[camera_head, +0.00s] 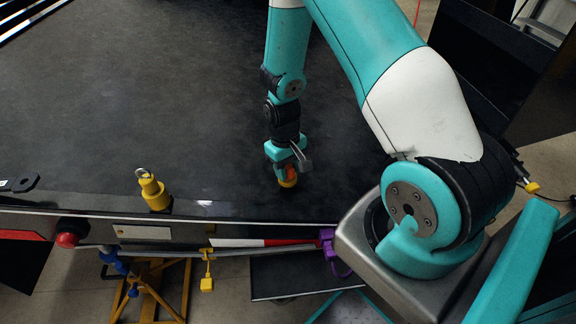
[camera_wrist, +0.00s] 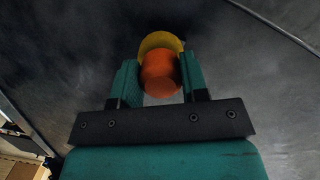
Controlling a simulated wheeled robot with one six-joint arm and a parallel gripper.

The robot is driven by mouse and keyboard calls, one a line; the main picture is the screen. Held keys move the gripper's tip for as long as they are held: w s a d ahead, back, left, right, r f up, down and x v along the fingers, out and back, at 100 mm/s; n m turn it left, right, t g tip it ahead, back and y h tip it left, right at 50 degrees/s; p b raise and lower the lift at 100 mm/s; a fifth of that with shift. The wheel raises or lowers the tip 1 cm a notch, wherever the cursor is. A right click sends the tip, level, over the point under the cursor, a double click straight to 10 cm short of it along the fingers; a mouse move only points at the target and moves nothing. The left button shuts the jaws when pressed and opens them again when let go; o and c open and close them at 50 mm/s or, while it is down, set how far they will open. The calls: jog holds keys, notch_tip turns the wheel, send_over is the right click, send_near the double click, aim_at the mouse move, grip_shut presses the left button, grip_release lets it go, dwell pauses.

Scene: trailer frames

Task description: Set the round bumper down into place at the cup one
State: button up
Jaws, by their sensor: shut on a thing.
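The round bumper is an orange, rounded piece (camera_wrist: 160,75) between the two teal fingers of my gripper (camera_wrist: 158,82). It also shows in the head view as a small orange patch (camera_head: 291,173). A yellow round cup (camera_wrist: 161,41) shows as a crescent behind the bumper in the wrist view. In the head view its yellow edge (camera_head: 288,184) is just below my gripper (camera_head: 284,172), over the dark deck. My gripper is shut on the bumper. The fingers and bumper hide most of the cup, and I cannot tell whether the bumper rests in it.
The dark trailer deck (camera_head: 170,100) is mostly clear around my gripper. A yellow fitting with a ring (camera_head: 153,192) stands near the deck's front edge at left. A red round knob (camera_head: 67,240) and a yellow hanging tag (camera_head: 207,283) are along the side below the edge.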

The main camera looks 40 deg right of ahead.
jog(key=shift+f, duration=0.2)
jog(key=o, duration=1)
jog(key=shift+r, duration=0.15)
notch_tip(320, 180, up, 17)
jog(key=w+p, duration=0.2)
